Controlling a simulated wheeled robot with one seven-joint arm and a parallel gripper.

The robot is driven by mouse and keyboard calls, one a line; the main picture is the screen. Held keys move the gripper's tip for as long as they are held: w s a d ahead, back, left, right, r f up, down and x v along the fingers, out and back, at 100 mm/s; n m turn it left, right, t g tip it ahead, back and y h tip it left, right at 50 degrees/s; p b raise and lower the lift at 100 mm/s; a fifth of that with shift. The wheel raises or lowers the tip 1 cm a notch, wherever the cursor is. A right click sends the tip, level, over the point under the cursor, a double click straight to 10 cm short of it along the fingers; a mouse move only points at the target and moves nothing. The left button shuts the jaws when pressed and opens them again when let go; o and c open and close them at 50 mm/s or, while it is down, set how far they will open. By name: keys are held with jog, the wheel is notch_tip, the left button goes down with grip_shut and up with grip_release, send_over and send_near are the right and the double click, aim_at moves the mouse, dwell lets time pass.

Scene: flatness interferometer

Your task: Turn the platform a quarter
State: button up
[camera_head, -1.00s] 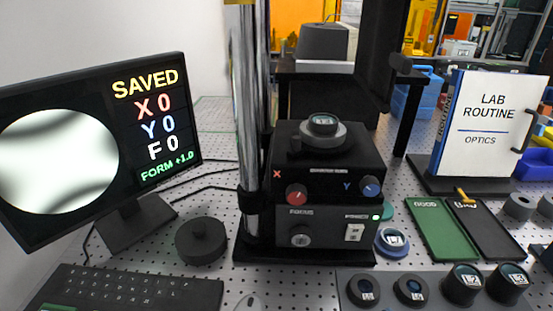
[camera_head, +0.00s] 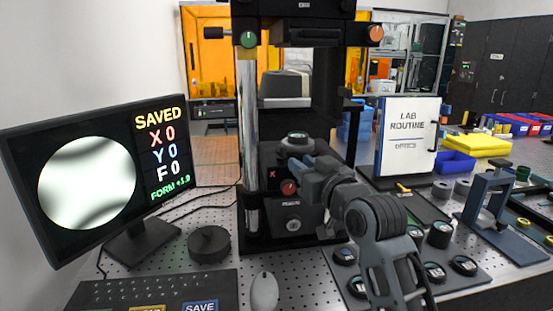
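The round platform (camera_head: 296,150) sits on top of the black interferometer base, with a dark-topped round part (camera_head: 298,136) on it. My arm reaches in from the lower right, and my gripper (camera_head: 308,167) is at the platform's front right side, close above the red X knob (camera_head: 289,187). The fingertips are small and partly hidden by the gripper's body, so I cannot tell whether they touch the platform or how far apart they are. The monitor (camera_head: 95,175) reads SAVED, X 0, Y 0, F 0, FORM +1.0, beside a disc with dark and bright bands.
A black vertical column and upper head (camera_head: 305,30) stand over the base. A chrome post (camera_head: 247,130) rises left of the platform. A tray of lens parts (camera_head: 345,275) lies under my arm. A mouse (camera_head: 264,291) and keyboard (camera_head: 150,290) are in front.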

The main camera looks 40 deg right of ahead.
aim_at(285, 148)
jog(key=x, duration=0.2)
jog(key=p+x, duration=0.1)
jog(key=x, duration=0.2)
jog(key=p+x, duration=0.1)
jog(key=x, duration=0.2)
jog(key=shift+r, duration=0.4)
jog(key=shift+c, duration=0.2)
grip_shut()
